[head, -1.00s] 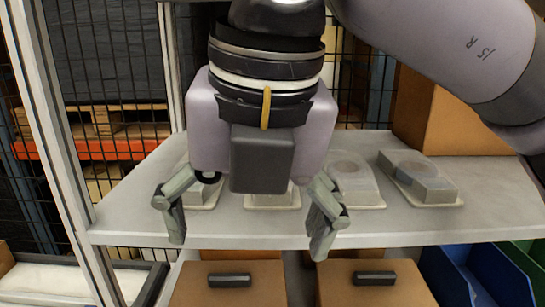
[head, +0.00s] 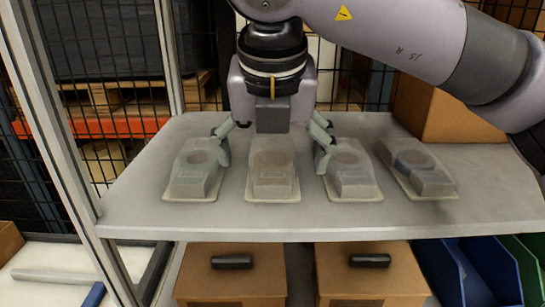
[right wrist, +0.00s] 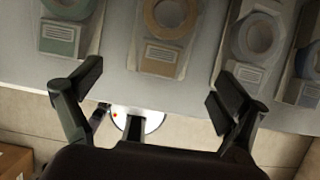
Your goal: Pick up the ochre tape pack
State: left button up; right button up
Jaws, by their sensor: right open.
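The ochre tape pack (head: 272,180) is a clear blister pack on a pale card, second from the left in a row on the grey shelf. Its ochre ring also shows at the top of the right wrist view (right wrist: 172,16). My right gripper (head: 273,148) is open and empty, with its fingers apart on either side of the pack's far part in the head view. In the right wrist view, the open fingers (right wrist: 157,88) lie short of the pack, and nothing is between them. My left gripper is not in view.
Similar packs stand close by: one on the left (head: 195,178) and two on the right (head: 350,180), (head: 418,172). A cardboard box (head: 440,110) is at the back right. Drawer-like boxes (head: 230,280) and a blue bin (head: 470,275) sit below the shelf (head: 300,222).

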aim_at(273, 175)
jog(key=x, duration=0.2)
jog(key=p+x, duration=0.1)
jog(key=x, duration=0.2)
jog(key=shift+w, duration=0.3)
jog(key=shift+s, duration=0.15)
jog(key=shift+c, duration=0.5)
jog(key=c, duration=1.4)
jog(key=shift+c, duration=0.3)
jog(key=shift+r, duration=0.1)
